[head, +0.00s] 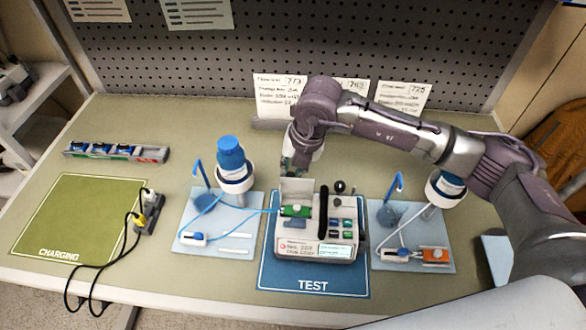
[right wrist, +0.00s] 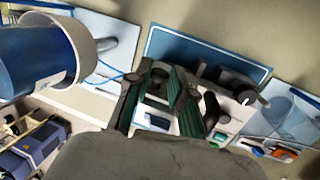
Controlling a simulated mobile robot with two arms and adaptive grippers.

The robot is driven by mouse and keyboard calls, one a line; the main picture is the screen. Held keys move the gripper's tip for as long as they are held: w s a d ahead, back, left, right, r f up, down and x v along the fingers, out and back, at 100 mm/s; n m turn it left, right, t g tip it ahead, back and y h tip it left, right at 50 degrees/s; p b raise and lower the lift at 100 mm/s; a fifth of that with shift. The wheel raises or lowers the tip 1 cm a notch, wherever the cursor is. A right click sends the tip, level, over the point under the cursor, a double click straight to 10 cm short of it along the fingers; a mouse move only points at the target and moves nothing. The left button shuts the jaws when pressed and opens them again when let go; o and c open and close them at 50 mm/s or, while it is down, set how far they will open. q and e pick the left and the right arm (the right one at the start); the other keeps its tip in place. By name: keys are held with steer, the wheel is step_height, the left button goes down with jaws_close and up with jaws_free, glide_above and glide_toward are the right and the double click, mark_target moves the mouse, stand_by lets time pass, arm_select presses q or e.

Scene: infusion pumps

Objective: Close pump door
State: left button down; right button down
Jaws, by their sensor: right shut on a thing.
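The infusion pump (head: 318,238) stands on the blue TEST mat (head: 312,283), its lit screen facing the front edge. Its pale door (head: 297,187) stands raised at the back left of the pump, above a green piece (head: 295,211) in the opened bay. A thin blue tube runs to the bay from the left. My right gripper (head: 293,165) reaches down from behind and is shut on the pump door; the arm hides part of the grasp. In the right wrist view its green-padded fingers (right wrist: 160,103) straddle the door area. My left gripper is not in view.
Light-blue trays (head: 185,247) with bottles, tubes and small parts flank the pump on both sides. A green CHARGING mat (head: 65,215) with black cables lies at the left. A strip of blue-topped items (head: 115,152) lies behind it. Paper cards (head: 278,95) stand along the pegboard.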

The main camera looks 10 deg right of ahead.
steer(key=shift+s+a+t+b, duration=0.15)
steer(key=shift+s+t+b, duration=0.3)
steer(key=shift+t+b, duration=0.5)
steer(key=shift+r, duration=0.1)
steer(key=c, duration=1)
jaws_free()
steer(key=v, duration=1.2)
steer(key=shift+w+a+r, duration=0.1)
steer(key=shift+w+a, duration=0.05)
steer(key=shift+a, duration=0.1)
